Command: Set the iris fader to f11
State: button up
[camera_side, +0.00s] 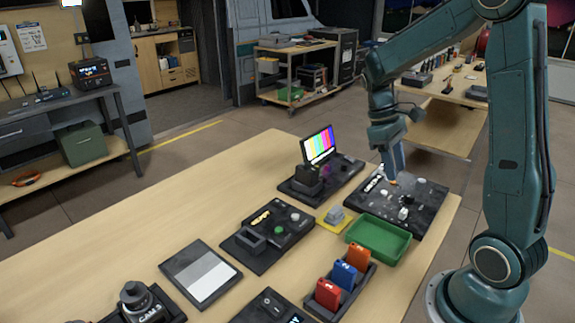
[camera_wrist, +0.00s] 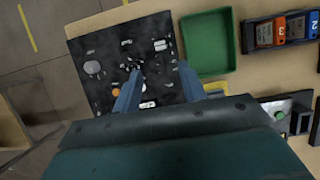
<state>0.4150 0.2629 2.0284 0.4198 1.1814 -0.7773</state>
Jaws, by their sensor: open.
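A black control panel (camera_side: 432,222) lies on the wooden table under my gripper (camera_side: 392,176). It carries several small knobs, buttons and white markings, too small to read. The panel also shows in the wrist view (camera_wrist: 100,48), with a grey round knob at its left and an orange spot near the left finger. My gripper (camera_wrist: 158,75) is open and empty, its two fingers pointing down over the panel. I cannot tell which control is the iris fader or where it is set. I cannot tell whether the fingertips touch the panel.
A green tray (camera_side: 378,252) sits right beside the panel. A rack with red, blue and orange blocks (camera_side: 345,273) is in front of it. A small monitor with colour bars (camera_side: 319,145) stands at the back. Another panel (camera_side: 268,232) and a grey chart (camera_side: 201,272) lie leftward.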

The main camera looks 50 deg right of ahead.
aim_at(404, 210)
jog(key=x, duration=1.1)
jog(key=shift+s+f, duration=0.1)
grip_shut()
